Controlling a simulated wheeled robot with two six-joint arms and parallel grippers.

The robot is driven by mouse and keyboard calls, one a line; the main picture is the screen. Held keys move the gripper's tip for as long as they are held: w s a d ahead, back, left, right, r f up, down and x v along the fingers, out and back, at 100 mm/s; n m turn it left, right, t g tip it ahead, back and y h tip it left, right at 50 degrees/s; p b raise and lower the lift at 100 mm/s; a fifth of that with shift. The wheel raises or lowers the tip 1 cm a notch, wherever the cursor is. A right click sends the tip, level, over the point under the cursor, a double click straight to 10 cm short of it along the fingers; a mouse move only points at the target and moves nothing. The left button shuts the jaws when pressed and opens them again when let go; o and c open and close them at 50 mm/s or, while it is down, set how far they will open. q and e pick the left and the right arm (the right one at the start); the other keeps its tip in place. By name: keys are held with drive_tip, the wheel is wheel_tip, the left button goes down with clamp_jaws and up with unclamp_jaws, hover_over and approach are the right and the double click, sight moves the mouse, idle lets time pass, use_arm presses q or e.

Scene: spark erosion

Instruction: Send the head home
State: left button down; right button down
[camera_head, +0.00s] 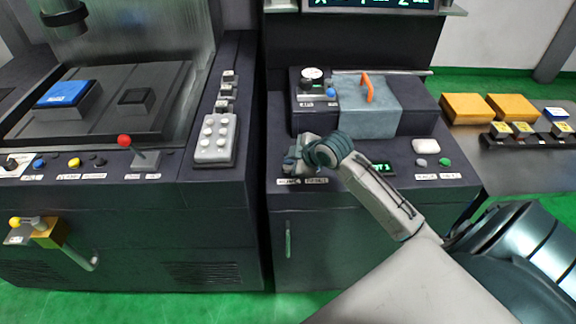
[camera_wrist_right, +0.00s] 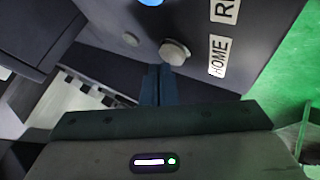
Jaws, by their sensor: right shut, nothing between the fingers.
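The right wrist view shows a round grey button (camera_wrist_right: 174,50) beside a white label reading HOME (camera_wrist_right: 218,57). My right gripper (camera_wrist_right: 158,72) is shut and empty, with its tips close to this button; I cannot tell whether they touch it. In the head view, my right gripper (camera_head: 298,165) is over the front left of the right-hand console (camera_head: 340,215), just behind two small labels, and hides the button there. A dark cylindrical part (camera_head: 65,15), possibly the machine head, hangs at the top left. My left gripper is not in view.
A blue button (camera_wrist_right: 150,2) lies near the HOME button in the wrist view. A red-knobbed lever (camera_head: 125,142) stands left.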

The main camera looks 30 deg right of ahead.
drive_tip(key=shift+f, duration=0.45)
idle(0.9)
drive_tip(key=shift+r+p, duration=0.9)
wheel_tip(320, 180, up, 5)
drive_tip(key=p, duration=0.5)
drive_tip(key=shift+r, duration=0.1)
